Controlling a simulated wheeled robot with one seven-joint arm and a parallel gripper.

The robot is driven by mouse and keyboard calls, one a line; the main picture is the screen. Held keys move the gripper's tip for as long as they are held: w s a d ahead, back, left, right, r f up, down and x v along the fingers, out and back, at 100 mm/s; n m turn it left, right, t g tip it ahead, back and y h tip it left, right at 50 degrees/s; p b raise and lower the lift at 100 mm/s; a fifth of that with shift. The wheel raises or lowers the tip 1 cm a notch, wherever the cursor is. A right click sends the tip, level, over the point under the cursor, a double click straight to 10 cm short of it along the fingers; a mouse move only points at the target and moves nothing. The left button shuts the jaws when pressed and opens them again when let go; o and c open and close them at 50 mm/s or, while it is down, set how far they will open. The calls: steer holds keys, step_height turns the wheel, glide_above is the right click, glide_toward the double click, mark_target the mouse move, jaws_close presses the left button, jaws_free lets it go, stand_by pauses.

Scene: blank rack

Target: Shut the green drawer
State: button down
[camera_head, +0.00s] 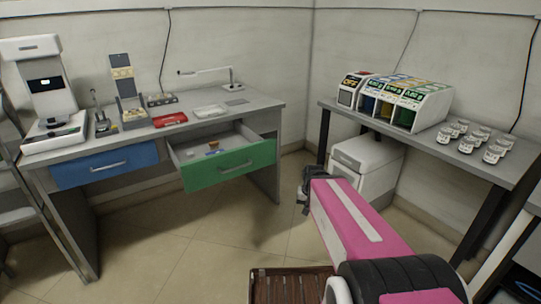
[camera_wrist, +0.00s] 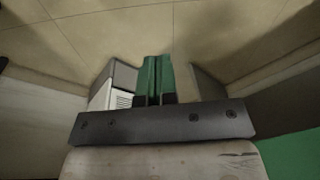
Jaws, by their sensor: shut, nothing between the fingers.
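The green drawer (camera_head: 229,170) is pulled out from the right side of the grey desk. Its front has a light handle (camera_head: 236,167), and small items lie inside. My gripper (camera_head: 303,201) is to the right of the drawer front, apart from it, partly hidden behind my pink arm link in the head view. In the wrist view my gripper (camera_wrist: 158,77) is shut with its two green fingers together and nothing between them. A green surface (camera_wrist: 292,153) at the lower right edge of the wrist view looks like part of the drawer.
The blue drawer (camera_head: 106,165) on the left is closed. A white cabinet (camera_head: 366,158) stands under the right-hand table (camera_head: 450,141), which holds bins and several jars. A brown slatted crate (camera_head: 290,287) is at the bottom. The floor before the green drawer is clear.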

steer(key=w+a+r+m+t+y, duration=0.25)
steer(key=w+a+r+m, duration=0.3)
steer(key=r, duration=0.45)
steer(key=w+a+r+m+t+y, duration=0.2)
steer(key=w+a+r+m+t, duration=0.3)
steer(key=r, duration=0.4)
glide_toward(259, 158)
steer(key=shift+g, duration=0.35)
steer(key=x, duration=0.5)
steer(key=shift+w+f, duration=0.15)
steer(key=shift+f, duration=0.2)
steer(key=shift+w+a, duration=0.3)
steer(key=shift+w, duration=0.25)
steer(key=w+a, duration=0.5)
steer(key=w, duration=0.4)
steer(key=w+a, duration=0.5)
steer(key=w, duration=0.4)
steer(key=w+a, duration=0.6)
steer(key=w, duration=0.3)
steer(key=shift+a, duration=0.1)
steer(key=shift+w+a+r, duration=0.1)
steer(key=shift+w, duration=0.05)
